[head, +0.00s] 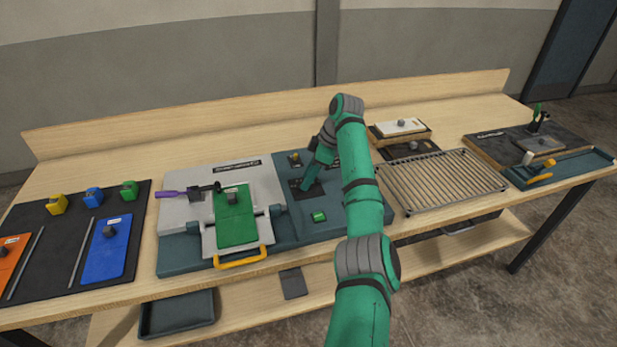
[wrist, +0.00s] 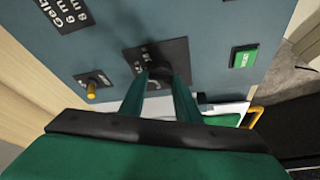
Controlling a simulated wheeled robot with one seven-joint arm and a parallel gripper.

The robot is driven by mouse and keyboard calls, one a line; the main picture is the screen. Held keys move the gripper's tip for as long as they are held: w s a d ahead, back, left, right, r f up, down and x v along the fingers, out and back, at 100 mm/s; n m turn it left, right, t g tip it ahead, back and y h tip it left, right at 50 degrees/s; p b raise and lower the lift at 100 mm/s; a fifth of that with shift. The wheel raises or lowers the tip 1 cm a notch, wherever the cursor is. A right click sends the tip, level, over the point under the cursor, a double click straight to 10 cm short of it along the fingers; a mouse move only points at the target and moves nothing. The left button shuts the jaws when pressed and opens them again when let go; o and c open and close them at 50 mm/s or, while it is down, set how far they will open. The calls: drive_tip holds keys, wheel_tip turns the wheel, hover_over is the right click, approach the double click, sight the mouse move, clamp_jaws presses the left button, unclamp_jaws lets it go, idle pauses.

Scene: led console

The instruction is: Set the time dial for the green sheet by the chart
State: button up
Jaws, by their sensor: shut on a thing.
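The green sheet (head: 236,222) lies on the light grey bed of the console, with a small grey knob piece on it. On the blue-grey panel, the time dial sits on a black plate (wrist: 176,52) with white markings. My gripper (wrist: 160,76) is shut on the dial, and its fingers hide most of it and its pointer. In the head view my gripper (head: 305,186) reaches down to the same plate. The chart (wrist: 66,12) shows only partly in the wrist view, with "Gelb" and minute lines legible; the green line is not visible.
A green button (head: 319,216) and a small brass switch (head: 295,158) flank the dial. A yellow handle (head: 240,259) fronts the bed. Left is a black mat (head: 60,262) with coloured sheets; right is a wire rack (head: 440,182).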

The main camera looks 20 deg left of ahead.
drive_tip(key=o, duration=1)
drive_tip(key=shift+o, duration=0.2)
drive_tip(key=s+v, duration=0.1)
drive_tip(key=v, duration=0.9)
drive_tip(key=shift+w+r, duration=0.4)
drive_tip(key=shift+w, duration=0.05)
drive_tip(key=shift+d+f, duration=0.1)
drive_tip(key=shift+d, duration=0.05)
